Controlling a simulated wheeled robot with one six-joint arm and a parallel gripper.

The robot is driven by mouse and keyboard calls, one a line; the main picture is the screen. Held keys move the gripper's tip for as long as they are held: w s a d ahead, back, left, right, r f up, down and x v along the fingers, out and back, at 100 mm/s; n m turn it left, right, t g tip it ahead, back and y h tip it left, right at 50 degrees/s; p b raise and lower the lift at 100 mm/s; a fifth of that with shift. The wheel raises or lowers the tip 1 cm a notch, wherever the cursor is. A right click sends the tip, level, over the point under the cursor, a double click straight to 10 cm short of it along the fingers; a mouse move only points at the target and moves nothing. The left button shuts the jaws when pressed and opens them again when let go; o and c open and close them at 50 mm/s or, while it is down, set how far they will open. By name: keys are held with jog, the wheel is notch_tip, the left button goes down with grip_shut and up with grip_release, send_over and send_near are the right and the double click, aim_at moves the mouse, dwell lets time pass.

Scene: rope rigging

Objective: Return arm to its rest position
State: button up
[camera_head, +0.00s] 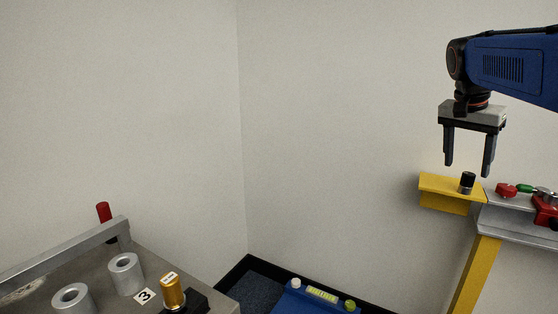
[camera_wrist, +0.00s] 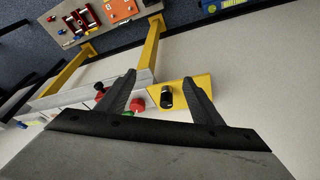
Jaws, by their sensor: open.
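My gripper (camera_head: 468,168) hangs from my blue arm at the upper right of the head view, its two dark fingers pointing down. The fingers are apart with nothing between them. In the wrist view my gripper (camera_wrist: 165,88) also shows its jaws spread. A small black and silver cylinder (camera_head: 467,182) stands on a yellow bracket (camera_head: 440,190) below the fingers, and there is a visible gap above it. In the wrist view the cylinder (camera_wrist: 166,97) appears between the fingers, farther away.
A grey shelf (camera_head: 520,231) with a red knob (camera_head: 506,190) and red and green parts adjoins the bracket. A metal workbench (camera_head: 190,276) with grey cylinders and a gold cylinder (camera_head: 173,292) is at lower left. A blue box (camera_head: 300,301) sits low in the middle. Plain walls stand behind.

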jog(key=s+a+f+n+t+y, duration=0.1)
jog(key=s+a+f+n, duration=0.5)
jog(key=s+a+f, duration=0.3)
jog(key=s+a+f+n+t+y, duration=0.2)
jog(key=s+a+f+n, duration=0.3)
jog(key=s+a+f, duration=0.5)
jog(key=s+f, duration=0.4)
jog(key=f, duration=0.2)
jog(key=shift+n, duration=0.4)
